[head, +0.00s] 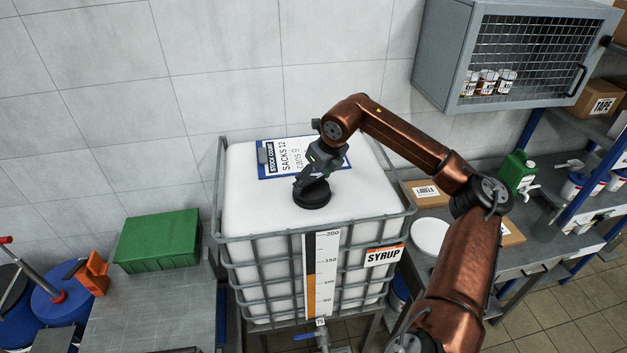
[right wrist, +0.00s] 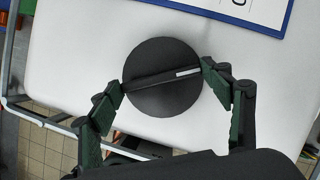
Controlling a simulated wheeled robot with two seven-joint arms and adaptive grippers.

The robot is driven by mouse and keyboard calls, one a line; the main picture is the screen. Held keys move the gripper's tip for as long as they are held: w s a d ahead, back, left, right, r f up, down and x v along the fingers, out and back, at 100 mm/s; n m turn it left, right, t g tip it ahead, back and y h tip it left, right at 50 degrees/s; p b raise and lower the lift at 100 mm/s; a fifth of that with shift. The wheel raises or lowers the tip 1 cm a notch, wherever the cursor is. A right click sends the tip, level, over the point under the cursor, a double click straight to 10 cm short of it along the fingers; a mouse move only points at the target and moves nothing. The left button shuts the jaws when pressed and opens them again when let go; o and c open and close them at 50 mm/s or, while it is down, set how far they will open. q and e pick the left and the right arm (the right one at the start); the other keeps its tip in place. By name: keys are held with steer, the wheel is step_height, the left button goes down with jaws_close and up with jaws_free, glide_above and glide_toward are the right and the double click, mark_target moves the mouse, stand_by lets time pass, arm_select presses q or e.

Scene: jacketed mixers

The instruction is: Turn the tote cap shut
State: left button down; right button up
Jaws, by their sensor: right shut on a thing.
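The tote (head: 250,204) is a white tank in a grey cage with a SYRUP label and a level scale on its front. Its round black cap (head: 313,198) sits on the tote's white top. In the right wrist view the cap (right wrist: 152,95) shows a raised bar across it with a light mark near one end. My right gripper (head: 303,187) is down at the cap, its green fingers (right wrist: 163,86) on opposite sides of the cap's rim and shut on it. The fingers partly cover the cap in the head view. My left gripper is not in view.
A blue-edged stock count board (head: 274,160) lies on the tote top behind the cap. A wire-fronted cabinet (head: 451,54) hangs at the upper right. A green box (head: 158,241) stands left of the tote, and a bench with boxes (head: 425,192) stands right.

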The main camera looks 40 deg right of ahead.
steer(key=m+h, duration=0.1)
steer(key=m, duration=0.1)
steer(key=m+h, duration=0.1)
steer(key=m, duration=0.2)
steer(key=shift+w+a+m+g, duration=0.1)
steer(key=shift+a+m+g, duration=0.05)
steer(key=shift+m+g, duration=0.15)
stand_by(0.5)
steer(key=o, duration=1.2)
steer(key=shift+c, duration=0.2)
steer(key=v, duration=1.2)
steer(key=shift+a, duration=0.25)
